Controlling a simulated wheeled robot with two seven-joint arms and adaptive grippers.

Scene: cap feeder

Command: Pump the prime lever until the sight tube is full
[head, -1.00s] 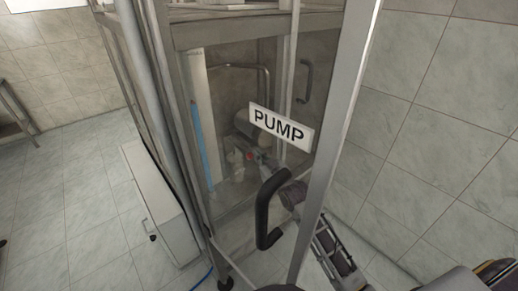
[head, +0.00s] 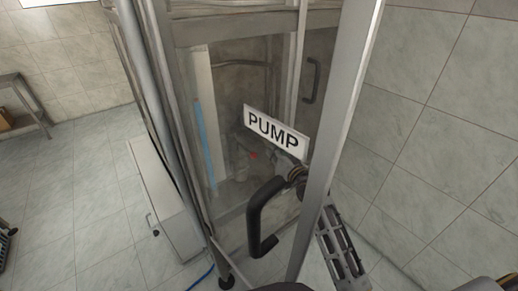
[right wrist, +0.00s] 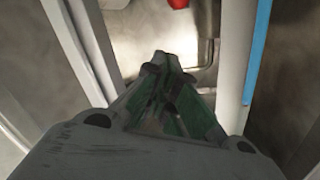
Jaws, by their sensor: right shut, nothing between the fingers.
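The sight tube (head: 201,75) stands upright behind the glass at the left of the cabinet. Blue (head: 206,148) fills a little over its lower half, with pale tube above. A small red part (head: 253,156) shows dimly behind the glass, below the PUMP sign; I cannot tell if it belongs to the prime lever. In the right wrist view my right gripper (right wrist: 166,68) is shut and empty. A bent metal bar (right wrist: 203,45) and a red part (right wrist: 178,3) lie beyond its tips, with no clear contact. My left gripper is not in view.
The PUMP sign (head: 276,132) and a black door handle (head: 262,218) are in front of the cabinet. A pale door edge (head: 335,130) stands beside my right arm. A white box (head: 165,200) is on the floor at left. Tiled floor is open further left.

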